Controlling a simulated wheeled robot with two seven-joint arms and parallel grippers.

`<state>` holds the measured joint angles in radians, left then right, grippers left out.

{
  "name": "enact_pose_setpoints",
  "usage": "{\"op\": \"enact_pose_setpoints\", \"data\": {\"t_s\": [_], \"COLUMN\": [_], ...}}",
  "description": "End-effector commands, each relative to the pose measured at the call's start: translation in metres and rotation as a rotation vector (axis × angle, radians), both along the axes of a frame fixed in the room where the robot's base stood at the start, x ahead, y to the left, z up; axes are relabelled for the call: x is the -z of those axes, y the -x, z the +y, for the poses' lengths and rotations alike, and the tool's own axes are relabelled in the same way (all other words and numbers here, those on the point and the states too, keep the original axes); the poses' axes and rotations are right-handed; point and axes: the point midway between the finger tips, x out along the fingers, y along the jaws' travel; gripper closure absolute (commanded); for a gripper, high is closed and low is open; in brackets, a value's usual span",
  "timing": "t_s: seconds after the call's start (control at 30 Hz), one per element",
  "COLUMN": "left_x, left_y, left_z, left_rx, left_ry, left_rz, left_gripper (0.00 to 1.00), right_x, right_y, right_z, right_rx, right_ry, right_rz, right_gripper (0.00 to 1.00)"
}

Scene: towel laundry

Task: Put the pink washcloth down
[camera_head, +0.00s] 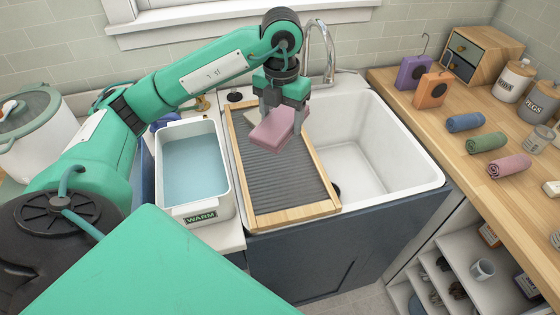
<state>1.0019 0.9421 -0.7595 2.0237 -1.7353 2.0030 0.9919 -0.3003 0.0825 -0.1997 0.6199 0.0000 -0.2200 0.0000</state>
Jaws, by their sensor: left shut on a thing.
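The pink washcloth (274,129) is a folded flat block, slightly tilted. My left gripper (284,113) points down and is shut on it. The washcloth is over the upper part of the dark ribbed washboard (285,195), which has a wooden frame and lies across the left part of the white sink (372,150). I cannot tell for sure whether the cloth's lower side touches the ribs. My right gripper is not in view.
A white basin of water labelled WARM (196,160) stands left of the washboard. The wooden counter (455,180) at right holds rolled blue (465,122), green (487,142) and pink (509,167) towels. A faucet (322,50) rises behind the empty sink bowl. The washboard's lower half is clear.

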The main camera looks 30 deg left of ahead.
Motion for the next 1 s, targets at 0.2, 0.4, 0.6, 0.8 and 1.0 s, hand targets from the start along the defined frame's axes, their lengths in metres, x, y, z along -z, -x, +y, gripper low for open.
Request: {"op": "enact_pose_setpoints", "data": {"t_s": [0.2,0.4,0.6,0.8,1.0], "left_x": [0.049,0.093,0.111,0.133,0.153], "left_y": [0.002,0.001,0.000,0.001,0.000], "left_z": [0.000,0.000,0.000,0.000,0.000], "left_rx": [0.000,0.001,0.001,0.001,0.002], "left_ry": [-0.001,0.000,0.001,0.000,0.001], "left_rz": [0.006,0.003,-0.001,0.004,-0.001], "left_gripper": [0.60,0.60,0.60,0.60,0.60], "right_x": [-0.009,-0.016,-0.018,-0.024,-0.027], "right_y": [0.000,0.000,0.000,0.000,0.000], "right_z": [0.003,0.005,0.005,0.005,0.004], "right_rx": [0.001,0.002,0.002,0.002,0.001], "right_ry": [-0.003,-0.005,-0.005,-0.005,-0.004], "right_rz": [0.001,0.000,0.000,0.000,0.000], "right_gripper": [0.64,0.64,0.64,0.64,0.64]}}
